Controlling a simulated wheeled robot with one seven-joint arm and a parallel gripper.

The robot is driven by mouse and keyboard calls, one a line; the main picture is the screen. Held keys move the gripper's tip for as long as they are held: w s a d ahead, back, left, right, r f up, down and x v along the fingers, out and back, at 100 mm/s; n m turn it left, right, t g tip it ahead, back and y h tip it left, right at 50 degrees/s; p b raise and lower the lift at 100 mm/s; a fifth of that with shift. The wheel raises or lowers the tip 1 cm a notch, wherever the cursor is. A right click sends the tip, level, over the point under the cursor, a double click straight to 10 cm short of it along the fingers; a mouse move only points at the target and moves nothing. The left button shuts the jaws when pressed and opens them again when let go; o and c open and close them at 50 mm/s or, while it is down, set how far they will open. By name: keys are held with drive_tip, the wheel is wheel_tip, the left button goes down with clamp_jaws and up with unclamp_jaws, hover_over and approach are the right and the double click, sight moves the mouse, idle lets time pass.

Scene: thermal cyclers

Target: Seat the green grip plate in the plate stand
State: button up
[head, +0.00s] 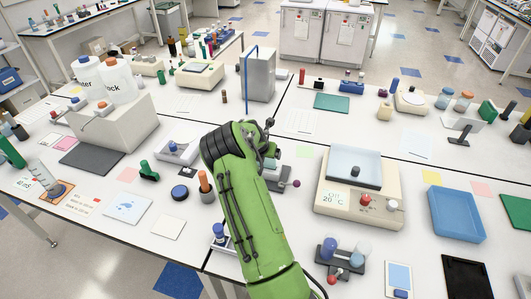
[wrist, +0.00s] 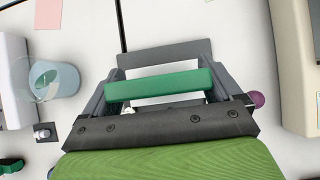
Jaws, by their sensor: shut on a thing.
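The green grip plate (wrist: 158,84) shows in the wrist view as a green bar across the space between the two dark grey fingers of my gripper (wrist: 162,77). My gripper is shut on it. In the head view my gripper (head: 271,150) is at the end of my green arm, low over the table, and the arm hides the plate. A grey frame (wrist: 165,51), which looks like the plate stand, lies just beyond the bar in the wrist view, with white surface between them. I cannot tell whether plate and stand touch.
A purple knob (wrist: 257,99) is close to my gripper's right side. A cream balance-like device (head: 357,204) stands to the right, and a small grey-white device (head: 178,151) to the left. A clear beaker (wrist: 55,79) is left of the gripper in the wrist view.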

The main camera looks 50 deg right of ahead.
sight(265, 166)
drive_tip(key=shift+f+b, duration=1.35)
drive_tip(key=shift+f, duration=0.55)
drive_tip(key=o, duration=0.8)
drive_tip(key=v, duration=1.5)
drive_tip(key=shift+s+a+r, duration=0.2)
drive_tip(key=shift+a+r, duration=0.05)
drive_tip(key=shift+r, duration=0.05)
drive_tip(key=shift+f, duration=0.1)
